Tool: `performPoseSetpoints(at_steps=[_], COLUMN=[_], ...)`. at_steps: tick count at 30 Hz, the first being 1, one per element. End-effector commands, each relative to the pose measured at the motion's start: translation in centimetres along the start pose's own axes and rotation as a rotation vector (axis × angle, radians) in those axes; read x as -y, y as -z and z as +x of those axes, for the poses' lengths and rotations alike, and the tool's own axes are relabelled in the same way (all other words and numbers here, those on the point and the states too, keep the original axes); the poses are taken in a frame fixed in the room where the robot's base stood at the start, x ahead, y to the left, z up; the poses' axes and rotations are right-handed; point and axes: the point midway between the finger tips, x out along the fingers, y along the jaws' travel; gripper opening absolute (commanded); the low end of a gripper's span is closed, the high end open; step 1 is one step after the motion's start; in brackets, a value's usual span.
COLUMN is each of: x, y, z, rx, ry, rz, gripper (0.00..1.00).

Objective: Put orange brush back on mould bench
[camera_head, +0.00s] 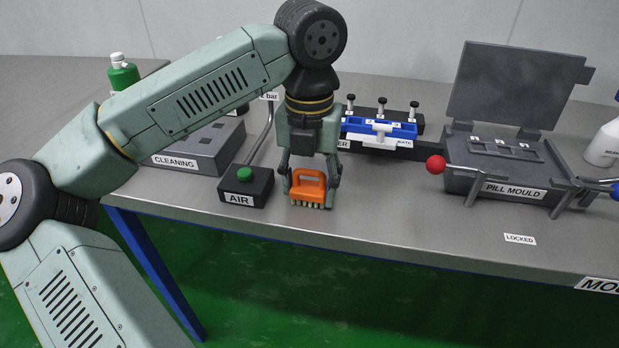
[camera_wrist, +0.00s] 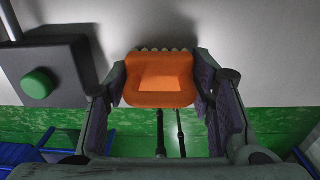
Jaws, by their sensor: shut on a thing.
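The orange brush (camera_head: 307,188) has a looped handle and pale bristles pointing down. My gripper (camera_head: 309,178) is shut on its handle, one finger on each side. In the head view the brush is upright at the front part of the grey mould bench (camera_head: 400,225), just right of the AIR box. I cannot tell whether the bristles touch the bench top. The wrist view shows the brush (camera_wrist: 160,80) between my fingers (camera_wrist: 160,92), with the bristle tips at its far edge.
The AIR box (camera_head: 246,188) with a green button stands close left of the brush. The CLEANING box (camera_head: 195,150) is behind it. The bench front between is clear.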

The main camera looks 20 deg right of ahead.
Motion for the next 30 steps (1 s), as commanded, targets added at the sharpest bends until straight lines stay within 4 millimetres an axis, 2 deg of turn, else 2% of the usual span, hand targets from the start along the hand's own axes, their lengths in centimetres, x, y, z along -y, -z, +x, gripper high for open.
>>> performPoseSetpoints(at_steps=[10,11,19,30], x=[0.00,0.00,0.02,0.03], y=[0.01,0.00,0.01,0.01], z=[0.52,0.48,0.35,0.01], rx=[0.001,0.001,0.001,0.001], ry=[0.000,0.000,0.000,0.001], rz=[-0.001,-0.001,0.000,0.000], gripper=[0.23,0.50,0.68,0.69])
